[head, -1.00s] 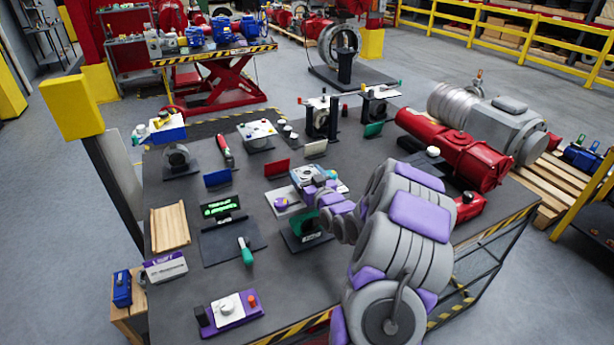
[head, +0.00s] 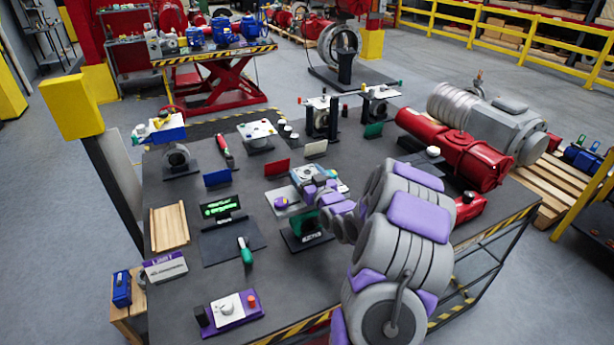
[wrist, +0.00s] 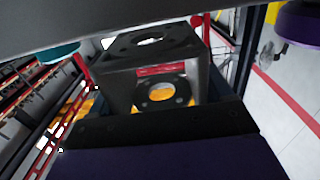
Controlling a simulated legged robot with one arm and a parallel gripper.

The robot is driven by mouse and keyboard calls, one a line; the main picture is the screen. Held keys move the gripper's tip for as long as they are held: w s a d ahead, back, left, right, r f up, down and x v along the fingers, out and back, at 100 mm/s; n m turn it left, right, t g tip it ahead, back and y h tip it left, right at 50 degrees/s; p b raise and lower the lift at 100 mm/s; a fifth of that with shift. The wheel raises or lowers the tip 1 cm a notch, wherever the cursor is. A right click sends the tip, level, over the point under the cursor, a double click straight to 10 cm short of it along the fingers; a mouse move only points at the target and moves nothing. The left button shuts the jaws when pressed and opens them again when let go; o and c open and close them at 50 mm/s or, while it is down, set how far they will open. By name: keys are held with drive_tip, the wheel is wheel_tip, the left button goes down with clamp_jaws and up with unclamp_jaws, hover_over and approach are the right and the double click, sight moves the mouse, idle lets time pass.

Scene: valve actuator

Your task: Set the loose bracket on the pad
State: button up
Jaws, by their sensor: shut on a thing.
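My gripper (head: 318,186) is over the middle of the workbench, beside a white plate with a purple knob. In the wrist view, a dark metal bracket (wrist: 150,68) with a round hole in each of two visible faces sits between the jaws (wrist: 155,112). The jaws are shut on it. In the head view the bracket is hidden or too small to make out behind the gripper. A flat dark pad (head: 232,243) lies on the bench left of the gripper, with a green-handled tool on it; I cannot tell whether it is the task's pad.
A green block on a black labelled base (head: 305,240) stands just below the gripper. A lit green display (head: 220,207), a wooden tray (head: 169,228) and a purple control box (head: 232,309) are on the left. A red actuator (head: 455,148) lies on the right.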

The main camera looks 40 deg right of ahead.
drive_tip(key=shift+f+b, duration=0.4)
drive_tip(key=shift+f, duration=0.55)
drive_tip(key=o, duration=1.3)
drive_tip(key=shift+o, duration=0.2)
